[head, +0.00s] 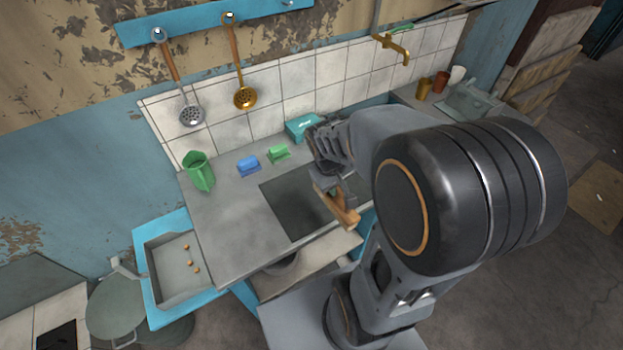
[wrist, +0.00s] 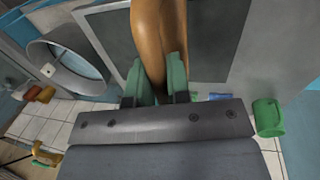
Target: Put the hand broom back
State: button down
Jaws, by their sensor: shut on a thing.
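The hand broom's brown wooden body (head: 345,211) shows below my gripper (head: 333,188) in the head view, above the counter near the dark rectangular panel. In the wrist view, my gripper's green finger pads (wrist: 160,82) are closed on the brown wood (wrist: 148,38), which extends away toward the top edge. My gripper is shut on it. The bristles cannot be made out. My arm hides part of the counter in the head view.
The counter (head: 222,232) holds a green cup (head: 199,171), a blue block (head: 249,166), a green block (head: 278,153) and a teal box (head: 302,127). A brass tap (head: 394,46) projects from the wall. A blue-edged tray (head: 163,282) stands left.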

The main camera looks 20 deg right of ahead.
jog(key=w+f, duration=0.1)
jog(key=w, duration=0.1)
jog(key=w+f+p, duration=0.1)
jog(key=w, duration=0.2)
jog(key=w+f, duration=0.1)
jog(key=w, duration=0.1)
jog(key=shift+w+d, duration=0.15)
jog(key=shift+d, duration=0.2)
jog(key=shift+w+d+f+p, duration=0.1)
jog(key=shift+w+f+p, duration=0.35)
jog(key=shift+w+f, duration=0.85)
jog(key=shift+w+d+f+p, duration=0.15)
jog(key=shift+w+f+p, duration=0.4)
jog(key=shift+f, duration=1.35)
jog(key=shift+w+d+f+p, duration=0.1)
jog(key=shift+w+f+p, duration=0.2)
jog(key=shift+w+f, duration=1.05)
jog(key=shift+s+f, duration=0.3)
jog(key=shift+f, duration=0.1)
jog(key=c, duration=1.1)
grip_release()
